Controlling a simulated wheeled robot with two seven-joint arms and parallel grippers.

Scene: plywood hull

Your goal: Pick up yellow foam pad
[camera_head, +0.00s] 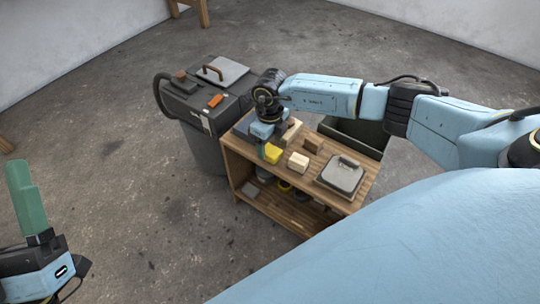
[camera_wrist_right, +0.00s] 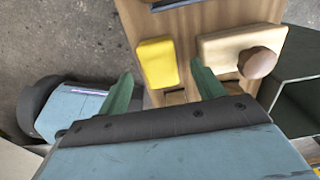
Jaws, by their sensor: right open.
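The yellow foam pad (camera_head: 273,153) lies on the wooden bench top, near its left end. In the right wrist view the pad (camera_wrist_right: 157,62) shows whole, with rounded corners. My right gripper (camera_head: 264,151) is beside the pad in the head view, pointing down. In the wrist view its green fingers (camera_wrist_right: 162,72) are spread apart, with the pad showing between and just beyond their tips; nothing is held. Their height above the bench is hard to judge. My left gripper (camera_head: 27,195) is at the far left, away from the bench; the gap between its fingers cannot be made out.
A cream board with a brown knob (camera_wrist_right: 258,62) lies right of the pad. A cream block (camera_head: 298,162), a brown block (camera_head: 313,145) and a grey handled case (camera_head: 341,177) are on the bench.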

